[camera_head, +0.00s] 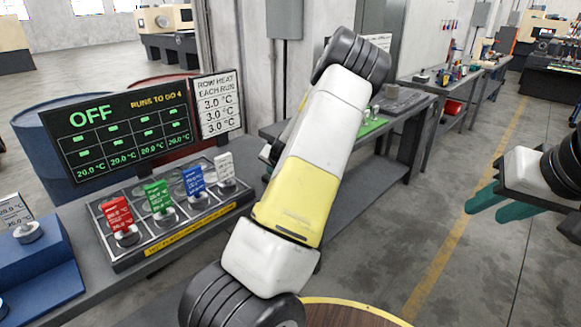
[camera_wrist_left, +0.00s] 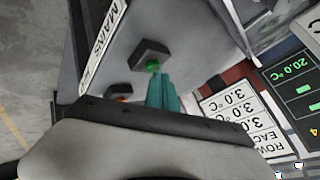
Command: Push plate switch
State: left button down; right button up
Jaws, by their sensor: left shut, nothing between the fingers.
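A green button (camera_wrist_left: 153,66) sits on a dark square mount on a grey box labelled MAINS (camera_wrist_left: 110,30) in the left wrist view. My left gripper (camera_wrist_left: 161,80) is shut and empty, its teal fingertips right at the button; I cannot tell whether they touch it. A small orange-red part (camera_wrist_left: 122,98) lies partly hidden behind the gripper. In the head view my left arm hides the box and button. The plate (camera_head: 180,200) holds red, green, blue and white tagged weights, and the display (camera_head: 120,130) reads OFF. My right gripper (camera_head: 484,213) is open and empty at the right.
A sign (camera_head: 216,103) reading 3.0 °C three times stands beside the display. Blue (camera_head: 45,150) and red barrels stand behind. A blue stand (camera_head: 40,275) with another tagged weight is at the left. A grey workbench (camera_head: 400,110) runs behind my left arm.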

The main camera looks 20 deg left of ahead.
pick_arm(q)
jog(key=shift+r, duration=0.6)
jog(key=shift+r, duration=3.05)
jog(key=shift+s, duration=0.1)
